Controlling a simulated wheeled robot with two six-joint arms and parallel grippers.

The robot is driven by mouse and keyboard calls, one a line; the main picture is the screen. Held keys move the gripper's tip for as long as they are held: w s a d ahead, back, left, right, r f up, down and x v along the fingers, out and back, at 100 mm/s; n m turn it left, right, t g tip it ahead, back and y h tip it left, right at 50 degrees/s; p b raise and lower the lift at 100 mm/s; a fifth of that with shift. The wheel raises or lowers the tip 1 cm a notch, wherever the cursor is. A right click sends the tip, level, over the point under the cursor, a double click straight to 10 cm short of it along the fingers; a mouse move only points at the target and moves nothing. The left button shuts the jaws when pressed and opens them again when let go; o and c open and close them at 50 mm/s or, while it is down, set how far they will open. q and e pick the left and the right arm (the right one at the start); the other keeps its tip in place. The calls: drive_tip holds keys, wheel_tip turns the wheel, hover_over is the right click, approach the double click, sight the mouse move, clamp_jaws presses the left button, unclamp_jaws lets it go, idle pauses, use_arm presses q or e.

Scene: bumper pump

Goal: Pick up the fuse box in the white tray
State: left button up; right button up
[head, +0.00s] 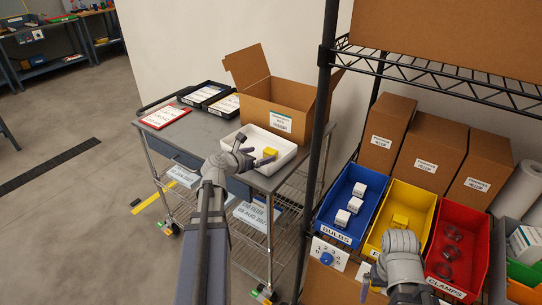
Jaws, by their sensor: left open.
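The fuse box (270,152) is a small yellow block in the white tray (287,155) on the grey cart. My left gripper (257,148) is over the tray's left part with its fingers spread wide. It is open and empty, just left of the fuse box, one finger low and close to the block. I cannot tell whether they touch. My right arm comes in at the lower right in front of the bins. Its gripper (366,288) shows only in part, so its jaws cannot be judged.
An open cardboard box (272,100) stands behind the tray on the cart (188,130). Black trays (205,93) and a red-framed sheet (166,115) lie left. The wire shelf's black post (322,110) rises to the right, beside blue (334,202), yellow and red bins.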

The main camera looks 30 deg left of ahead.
sight(268, 152)
use_arm(q)
drive_tip(key=shift+b+x, duration=1.2)
drive_tip(key=shift+x, duration=2.35)
drive_tip(key=shift+s+r, duration=0.1)
drive_tip(key=shift+c, duration=0.5)
drive_tip(key=c, duration=1.4)
